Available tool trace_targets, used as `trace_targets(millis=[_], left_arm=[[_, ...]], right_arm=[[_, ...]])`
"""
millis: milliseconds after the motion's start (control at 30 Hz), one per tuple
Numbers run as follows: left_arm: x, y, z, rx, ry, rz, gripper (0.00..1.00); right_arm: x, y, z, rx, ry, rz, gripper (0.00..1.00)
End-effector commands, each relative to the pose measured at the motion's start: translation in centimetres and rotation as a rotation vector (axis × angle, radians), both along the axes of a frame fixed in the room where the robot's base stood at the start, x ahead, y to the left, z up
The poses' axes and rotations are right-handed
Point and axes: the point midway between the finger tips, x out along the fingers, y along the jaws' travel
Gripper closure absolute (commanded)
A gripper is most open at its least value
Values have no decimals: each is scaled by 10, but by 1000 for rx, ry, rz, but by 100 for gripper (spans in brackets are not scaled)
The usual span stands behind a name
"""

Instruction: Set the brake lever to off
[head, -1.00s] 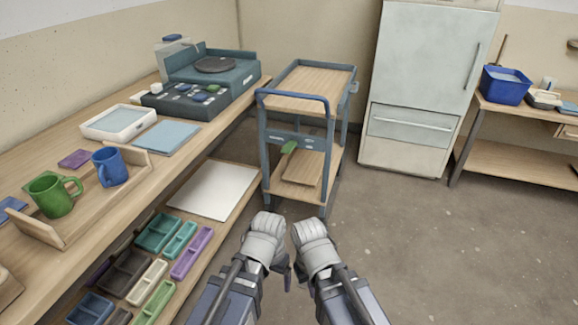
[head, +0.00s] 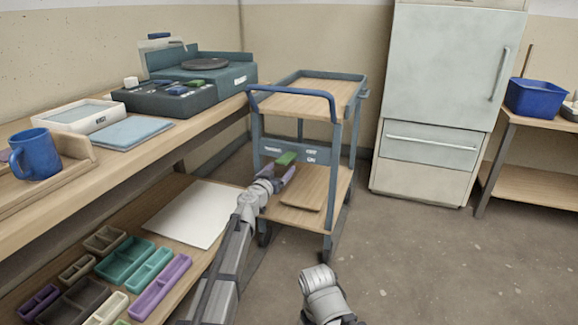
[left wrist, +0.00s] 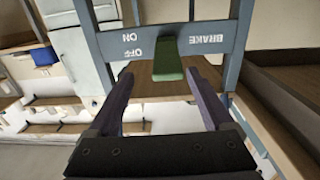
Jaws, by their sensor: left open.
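The green brake lever (head: 286,158) sits on the blue-grey panel of the trolley, beside the white BRAKE, OFF and ON labels. In the left wrist view the lever (left wrist: 168,62) shows with this lettering upside down. I cannot tell for sure which label it is set at. My left gripper (head: 277,175) is just in front of the panel, close to the lever. Its purple-grey fingers (left wrist: 158,76) are spread, with the lever between and beyond their tips; I see no contact. My right gripper (head: 318,276) is low over the floor; its fingers are hidden.
The trolley's blue handle (head: 293,94) and top shelf are above the panel; its wooden lower shelf (head: 305,190) is below. A workbench (head: 110,175) with trays runs along the left. A fridge (head: 435,90) stands behind to the right. The floor at right is clear.

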Motion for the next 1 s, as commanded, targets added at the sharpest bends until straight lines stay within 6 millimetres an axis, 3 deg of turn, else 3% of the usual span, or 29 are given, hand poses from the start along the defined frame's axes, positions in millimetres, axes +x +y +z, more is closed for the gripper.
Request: trace_targets(millis=[133,367,800,1000], left_arm=[[6,9,-1,-3,-9,29,15],[12,7,0,-3,-9,28,15],[70,-12,0,-2,-8,26,15],[80,-16,0,-2,-8,26,15]], right_arm=[[0,0,-3,0,0,0,100],[0,0,-2,0,0,0,100],[0,0,-2,0,0,0,100],[0,0,-2,0,0,0,100]])
